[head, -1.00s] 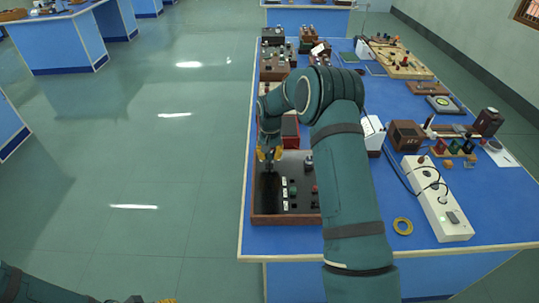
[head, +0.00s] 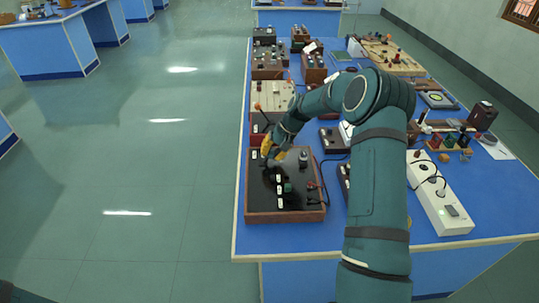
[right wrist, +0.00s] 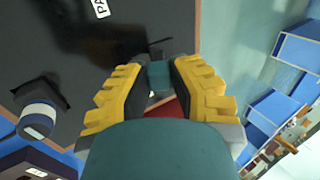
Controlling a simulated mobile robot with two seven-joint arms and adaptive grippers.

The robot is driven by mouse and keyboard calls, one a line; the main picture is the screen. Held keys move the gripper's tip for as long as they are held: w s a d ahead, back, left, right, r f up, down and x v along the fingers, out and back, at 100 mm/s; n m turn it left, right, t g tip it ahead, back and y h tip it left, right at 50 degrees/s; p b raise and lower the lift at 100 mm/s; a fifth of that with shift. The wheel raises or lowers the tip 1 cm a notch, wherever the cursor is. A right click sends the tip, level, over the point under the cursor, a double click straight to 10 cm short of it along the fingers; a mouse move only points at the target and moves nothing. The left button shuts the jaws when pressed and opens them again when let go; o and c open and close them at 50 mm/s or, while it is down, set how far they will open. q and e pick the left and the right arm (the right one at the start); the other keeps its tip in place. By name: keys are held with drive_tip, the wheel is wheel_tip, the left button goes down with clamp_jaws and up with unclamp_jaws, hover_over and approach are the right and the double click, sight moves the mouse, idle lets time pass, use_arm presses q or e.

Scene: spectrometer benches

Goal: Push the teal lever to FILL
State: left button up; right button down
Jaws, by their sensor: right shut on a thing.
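My right gripper (head: 272,151) is at the far left part of a black panel box (head: 284,217) with a brown wooden frame. In the right wrist view its yellow fingers (right wrist: 158,66) are shut on a small teal block, the teal lever (right wrist: 158,77), over the dark panel face. In the head view the fingers hide the lever. A white label reading "PA" (right wrist: 101,8) shows on the panel, cut off by the frame edge. The FILL mark cannot be made out. My left gripper is not in view.
A knob with a white and blue top (right wrist: 38,119) stands on the panel beside the gripper. Behind the panel is a beige-topped box (head: 272,97). A white power strip (head: 438,208) lies to the right. The floor (head: 150,170) left of the blue bench is clear.

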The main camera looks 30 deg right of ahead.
drive_tip(key=shift+s+f, duration=0.1)
drive_tip(key=shift+f, duration=0.05)
idle(0.3)
drive_tip(key=c, duration=0.8)
unclamp_jaws()
drive_tip(key=v, duration=1.2)
drive_tip(key=shift+d, duration=0.2)
drive_tip(key=shift+s+a+f, duration=0.1)
